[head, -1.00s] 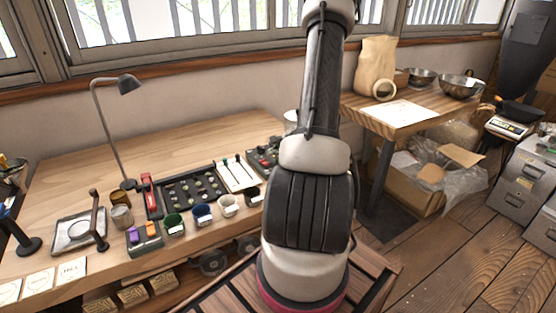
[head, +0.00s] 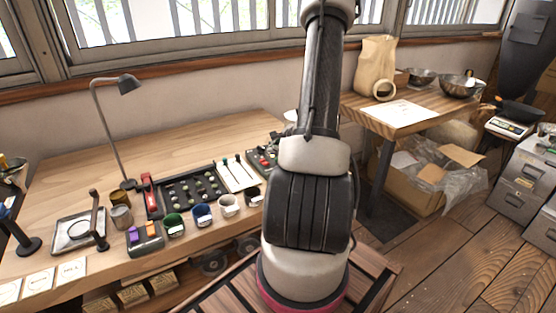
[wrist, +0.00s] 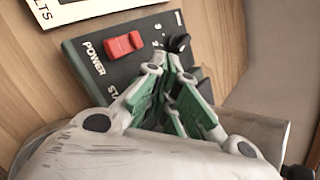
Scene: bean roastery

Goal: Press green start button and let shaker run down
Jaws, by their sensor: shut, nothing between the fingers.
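The dark control panel (wrist: 115,70) lies on the bench in the wrist view, with a red switch (wrist: 124,45) beside the word POWER. A second label starting "STA" is partly covered by my gripper (wrist: 172,65). My gripper is shut and empty, with green pads, and sits over the panel's right part. The green start button is hidden behind it, and I cannot tell whether the fingers touch it. In the head view the panel (head: 262,160) shows beside my arm, which hides most of the gripper. I cannot make out the shaker clearly.
A white card (head: 238,177) with dark sliders and a black tray (head: 180,198) of samples lie left of the panel. Several cups, including a white cup (head: 228,205), stand in front. A desk lamp (head: 128,84) stands behind. The bench's back is clear.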

